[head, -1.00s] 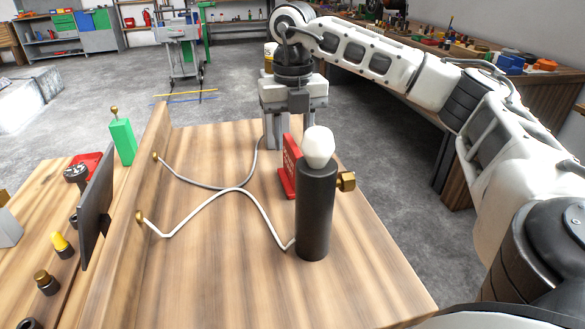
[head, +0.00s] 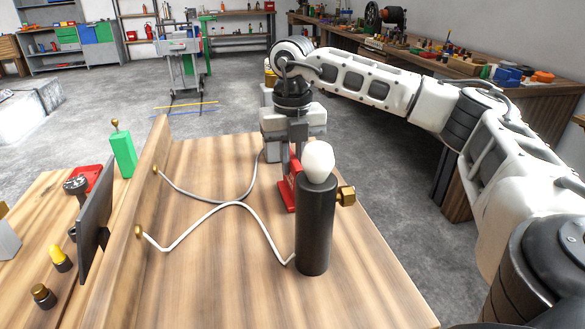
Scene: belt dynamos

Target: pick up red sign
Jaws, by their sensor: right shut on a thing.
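The red sign (head: 287,194) stands on the wooden table behind the black cylinder (head: 314,232), which hides its right part. My right gripper (head: 291,160) reaches down from the far side with its fingers at the sign's upper part, and it is shut on the sign. The sign's foot appears to be at the table surface; I cannot tell whether it is lifted. My left gripper does not show.
A green block (head: 123,154) stands left. The table's front right is clear.

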